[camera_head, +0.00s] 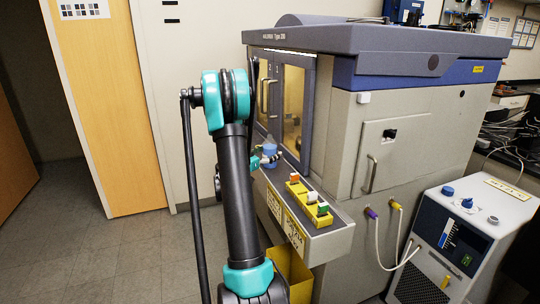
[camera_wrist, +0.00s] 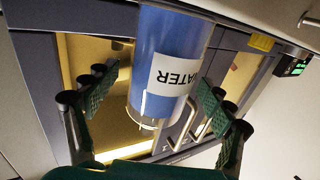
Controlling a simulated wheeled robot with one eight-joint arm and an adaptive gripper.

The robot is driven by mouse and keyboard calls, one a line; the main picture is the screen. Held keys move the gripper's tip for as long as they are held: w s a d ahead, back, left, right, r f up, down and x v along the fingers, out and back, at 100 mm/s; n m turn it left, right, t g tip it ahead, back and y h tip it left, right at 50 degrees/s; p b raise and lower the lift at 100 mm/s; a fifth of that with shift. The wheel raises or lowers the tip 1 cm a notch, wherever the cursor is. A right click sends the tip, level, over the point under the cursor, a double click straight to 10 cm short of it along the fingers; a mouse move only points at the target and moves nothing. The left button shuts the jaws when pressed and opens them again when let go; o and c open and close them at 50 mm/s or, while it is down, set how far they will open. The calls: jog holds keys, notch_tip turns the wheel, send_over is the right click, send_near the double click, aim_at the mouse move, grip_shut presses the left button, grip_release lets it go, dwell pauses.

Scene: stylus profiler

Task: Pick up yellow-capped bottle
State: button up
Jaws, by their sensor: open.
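A blue bottle labelled WATER (camera_wrist: 172,62) shows large in the wrist view, its lettering upside down there. In the head view the blue bottle (camera_head: 269,150) is small, above the machine's front ledge. My gripper (camera_wrist: 158,90) is open, with one green finger on each side of the bottle. I cannot tell whether the fingers touch it. In the head view my gripper (camera_head: 268,159) is partly hidden behind my arm. I cannot make out a yellow cap on this bottle, and no clearly yellow-capped bottle shows.
The large grey machine (camera_head: 375,100) has glass doors (camera_head: 292,95) behind the bottle. A yellow holder (camera_head: 308,198) with several coloured pieces sits on its ledge (camera_head: 325,236). A yellow bin (camera_head: 291,272) stands below. A wheeled unit with hoses (camera_head: 462,235) stands at right. Floor at left is clear.

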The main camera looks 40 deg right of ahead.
jog(key=shift+w+d, duration=0.1)
jog(key=shift+d, duration=0.2)
jog(key=c, duration=1.9)
